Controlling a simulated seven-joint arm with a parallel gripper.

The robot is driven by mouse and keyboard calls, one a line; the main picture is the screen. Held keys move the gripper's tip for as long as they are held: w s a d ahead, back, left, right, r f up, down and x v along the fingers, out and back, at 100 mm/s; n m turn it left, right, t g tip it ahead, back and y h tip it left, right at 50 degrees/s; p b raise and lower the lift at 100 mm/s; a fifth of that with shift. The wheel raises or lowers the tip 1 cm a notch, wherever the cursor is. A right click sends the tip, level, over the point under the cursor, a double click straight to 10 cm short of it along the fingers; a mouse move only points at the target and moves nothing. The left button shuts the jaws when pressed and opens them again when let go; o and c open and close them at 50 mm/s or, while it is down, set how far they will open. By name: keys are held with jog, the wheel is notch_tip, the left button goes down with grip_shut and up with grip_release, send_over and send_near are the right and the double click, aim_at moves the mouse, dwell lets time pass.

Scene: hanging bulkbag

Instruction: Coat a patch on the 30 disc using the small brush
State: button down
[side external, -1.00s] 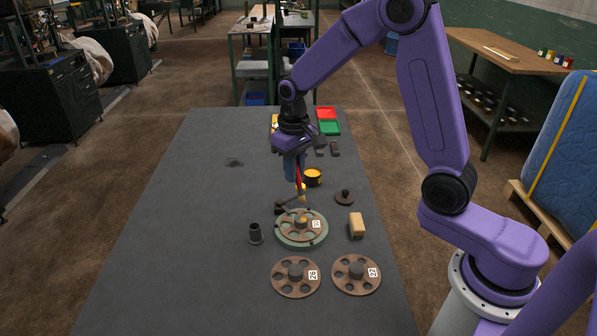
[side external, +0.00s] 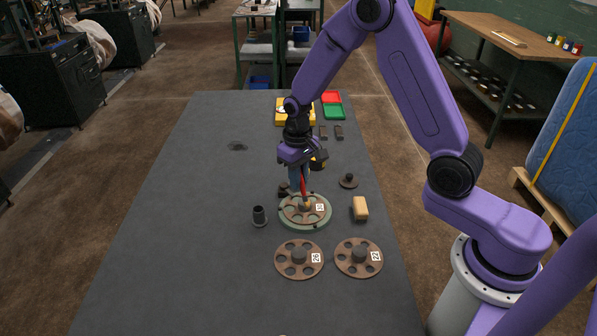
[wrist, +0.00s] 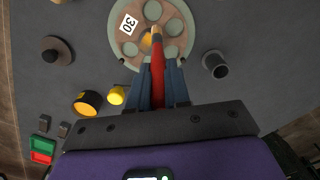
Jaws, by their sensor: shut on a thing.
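The disc labelled 30 (wrist: 118,42) is brown with round holes and lies on a pale green round base (side external: 283,222); it also shows in the side view (side external: 318,216). My gripper (wrist: 157,75) is shut on the small brush (wrist: 156,88), which has a red handle, also visible in the side view (side external: 303,186). The brush points down, with its yellowish tip (wrist: 147,40) over the disc close to the hub. I cannot tell whether the tip touches the disc. My fingers hide part of the handle and the near edge of the base.
Discs 26 (side external: 286,268) and 22 (side external: 347,269) lie in front. A dark cup (side external: 259,216) is left, a tan block (side external: 360,208) right. A dark pot with orange contents (wrist: 87,103) and a yellow object (wrist: 116,95) are close by. The table's left side is mostly clear.

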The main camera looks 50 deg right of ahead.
jog(key=shift+w+d+r, duration=0.1)
jog(key=shift+r, duration=0.05)
jog(key=shift+s+a, duration=0.3)
jog(key=w+d, duration=0.4)
jog(key=shift+s+a+f, duration=0.55)
jog(key=shift+s+a, duration=1.3)
jog(key=shift+a, duration=0.35)
notch_tip(320, 180, up, 9)
jog(key=shift+r, duration=0.15)
